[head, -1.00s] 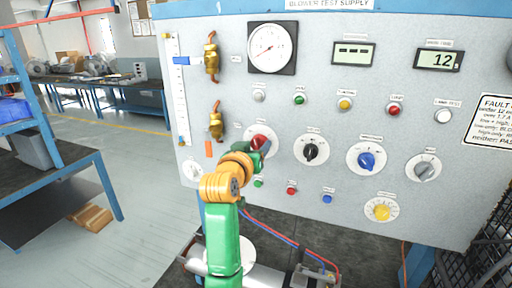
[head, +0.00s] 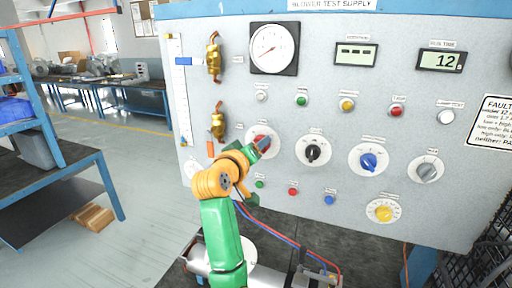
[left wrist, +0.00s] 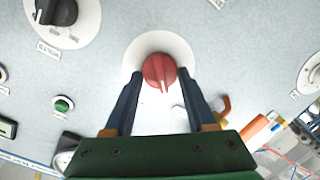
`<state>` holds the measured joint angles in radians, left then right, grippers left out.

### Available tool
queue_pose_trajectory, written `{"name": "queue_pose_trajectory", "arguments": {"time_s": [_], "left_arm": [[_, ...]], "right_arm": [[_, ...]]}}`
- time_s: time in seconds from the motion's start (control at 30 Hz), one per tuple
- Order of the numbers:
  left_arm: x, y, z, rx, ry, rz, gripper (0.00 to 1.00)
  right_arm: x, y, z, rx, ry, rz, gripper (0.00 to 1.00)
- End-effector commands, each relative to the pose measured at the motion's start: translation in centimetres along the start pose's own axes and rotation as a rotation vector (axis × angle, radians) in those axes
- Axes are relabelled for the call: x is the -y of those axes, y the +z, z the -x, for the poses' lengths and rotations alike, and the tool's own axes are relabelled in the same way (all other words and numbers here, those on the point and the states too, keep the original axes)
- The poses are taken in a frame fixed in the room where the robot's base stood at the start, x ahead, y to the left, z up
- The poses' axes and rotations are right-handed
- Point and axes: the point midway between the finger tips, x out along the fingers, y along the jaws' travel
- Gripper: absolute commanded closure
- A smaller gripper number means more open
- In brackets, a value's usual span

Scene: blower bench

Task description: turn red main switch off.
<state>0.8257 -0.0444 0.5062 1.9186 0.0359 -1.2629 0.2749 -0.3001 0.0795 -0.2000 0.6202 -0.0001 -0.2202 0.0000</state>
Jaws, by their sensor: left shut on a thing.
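The red main switch (left wrist: 160,70) is a round red knob on a white disc on the grey panel. In the wrist view its white mark points down, slightly right. My left gripper (left wrist: 160,82) has its two dark fingers on either side of the knob, shut on it. In the head view my left gripper (head: 260,148) reaches the panel from below and covers most of the switch. My right gripper is in neither current view.
A black knob (head: 312,151) and a blue knob (head: 368,160) sit right of the switch. Green (head: 260,184), red (head: 292,191) and blue (head: 329,199) buttons lie below. Brass fittings (head: 217,122) stick out at upper left.

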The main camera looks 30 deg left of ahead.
Motion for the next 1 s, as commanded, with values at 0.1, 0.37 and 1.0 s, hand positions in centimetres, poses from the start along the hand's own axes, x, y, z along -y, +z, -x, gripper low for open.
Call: {"name": "queue_pose_trajectory", "arguments": {"time_s": [0.1,0.37,1.0], "left_arm": [[0.0,0.0,0.0,0.001,0.002,0.007,0.99],[0.0,0.0,0.0,0.001,0.002,0.007,0.99],[0.2,0.3,3.7,-0.005,0.004,0.004,0.13]], "right_arm": [[0.0,0.0,0.0,0.000,0.000,0.000,0.50],[0.0,0.0,0.0,0.000,0.000,0.000,0.50],[0.0,0.2,-2.1,0.000,0.001,0.000,0.50]]}}
